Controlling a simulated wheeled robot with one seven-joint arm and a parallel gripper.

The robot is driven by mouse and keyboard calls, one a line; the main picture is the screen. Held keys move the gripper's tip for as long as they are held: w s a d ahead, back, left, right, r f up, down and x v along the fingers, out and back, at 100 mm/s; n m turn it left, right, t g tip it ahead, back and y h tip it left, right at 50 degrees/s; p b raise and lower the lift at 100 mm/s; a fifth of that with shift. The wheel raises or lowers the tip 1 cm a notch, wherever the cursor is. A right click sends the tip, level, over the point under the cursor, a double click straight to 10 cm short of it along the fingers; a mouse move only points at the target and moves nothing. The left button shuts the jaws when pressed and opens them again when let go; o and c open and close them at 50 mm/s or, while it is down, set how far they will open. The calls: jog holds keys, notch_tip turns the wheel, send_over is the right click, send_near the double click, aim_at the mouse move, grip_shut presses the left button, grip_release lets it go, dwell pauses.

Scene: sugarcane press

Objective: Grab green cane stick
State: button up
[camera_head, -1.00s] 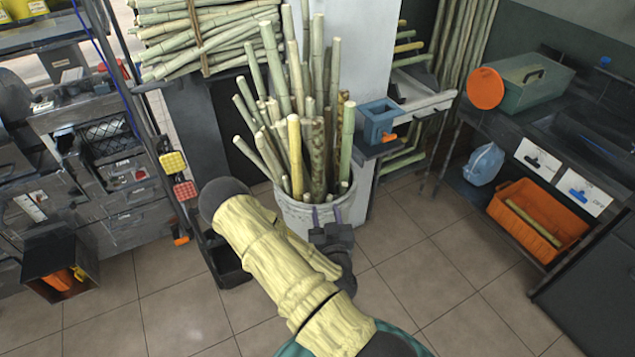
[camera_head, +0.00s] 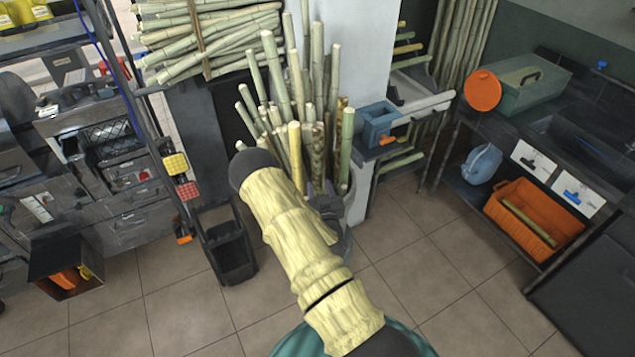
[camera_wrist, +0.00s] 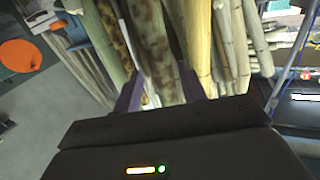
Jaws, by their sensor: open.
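Several cane sticks stand in a grey bin (camera_head: 351,200) in the head view. A smooth green cane stick (camera_head: 346,150) is at the right of the bunch, with a brown-mottled cane (camera_head: 318,158) and a yellowish cane (camera_head: 296,155) to its left. My gripper (camera_head: 325,187) is at the bin's near side, partly hidden by my arm. In the wrist view my gripper (camera_wrist: 160,86) is open, its purple fingers spread in front of a mottled greenish cane (camera_wrist: 154,50). A plainer green cane (camera_wrist: 104,40) is left of it. I cannot tell whether the fingers touch a cane.
A pale wall column stands behind the bin, and a blue-grey box (camera_head: 378,125) sits on a ledge to its right. A black open bin (camera_head: 229,250) is on the floor at left. A workbench with an orange crate (camera_head: 535,220) is at right. Tiled floor is clear in front.

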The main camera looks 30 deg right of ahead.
jog(key=shift+w+d, duration=0.25)
jog(key=shift+w, duration=0.45)
jog(key=shift+w, duration=0.1)
jog(key=shift+p+x, duration=1.05)
jog(key=shift+x, duration=1.45)
grip_shut()
